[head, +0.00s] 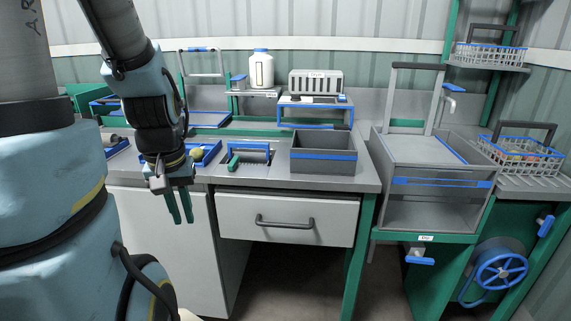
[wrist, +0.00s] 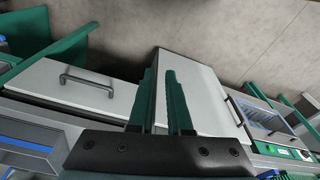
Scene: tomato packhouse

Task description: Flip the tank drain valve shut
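The tank (head: 425,205) is a grey, see-through-fronted basin on a green stand at the right in the head view. Under its front edge, below a small white label, sits a grey valve body with a blue lever handle (head: 420,261), which looks like the drain valve. The lever lies roughly level across the picture. My gripper (head: 181,208) hangs at the left, in front of the bench, fingers down and far from the valve. Its two green fingers are apart with nothing between them, as the wrist view (wrist: 160,100) also shows. The valve is not evident in the wrist view.
A blue handwheel (head: 500,270) and another blue lever (head: 546,226) are on the right. The bench has a closed drawer (head: 285,219), a grey bin (head: 323,167) and trays. A tap (head: 450,102) stands behind the tank. Floor shows between bench and tank stand.

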